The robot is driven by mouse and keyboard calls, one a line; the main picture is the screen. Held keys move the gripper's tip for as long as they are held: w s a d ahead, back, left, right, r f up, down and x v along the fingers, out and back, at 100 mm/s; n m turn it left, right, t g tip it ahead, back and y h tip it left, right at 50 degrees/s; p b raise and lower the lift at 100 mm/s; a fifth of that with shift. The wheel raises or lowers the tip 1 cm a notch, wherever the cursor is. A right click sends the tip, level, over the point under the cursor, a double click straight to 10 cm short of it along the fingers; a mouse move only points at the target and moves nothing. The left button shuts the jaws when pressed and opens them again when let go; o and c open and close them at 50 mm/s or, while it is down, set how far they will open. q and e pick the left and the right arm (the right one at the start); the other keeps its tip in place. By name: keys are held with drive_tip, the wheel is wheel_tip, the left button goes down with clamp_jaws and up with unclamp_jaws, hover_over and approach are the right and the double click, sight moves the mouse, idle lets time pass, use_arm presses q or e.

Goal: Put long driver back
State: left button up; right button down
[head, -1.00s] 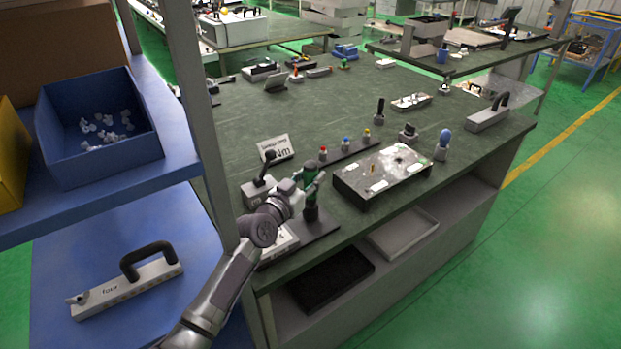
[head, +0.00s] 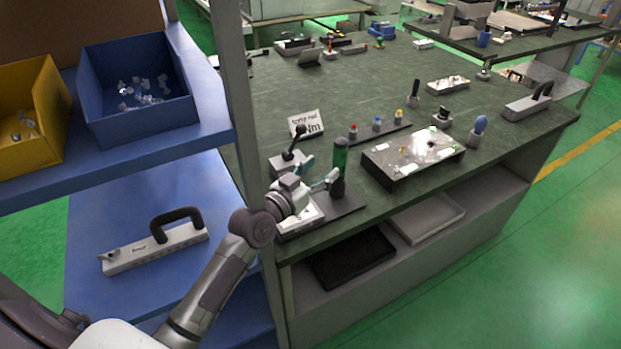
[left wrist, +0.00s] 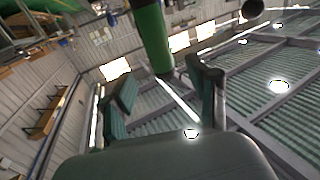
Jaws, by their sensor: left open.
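The long driver, a green upright cylinder (head: 340,156), stands in a dark round holder (head: 338,188) near the bench's front left edge. My left gripper (head: 320,174) is open, just left of the driver and at the height of its lower part. In the left wrist view the green driver (left wrist: 151,38) rises beyond the two spread fingers (left wrist: 163,92), with nothing held between them. Whether a finger touches it I cannot tell. My right gripper is not in view.
A white box (head: 304,217) lies in front of the holder, and a black-lever device (head: 291,160) stands behind my gripper. A flat metal fixture (head: 412,158) is to the right.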

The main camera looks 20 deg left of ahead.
use_arm(q)
drive_tip(key=shift+v, duration=1.8)
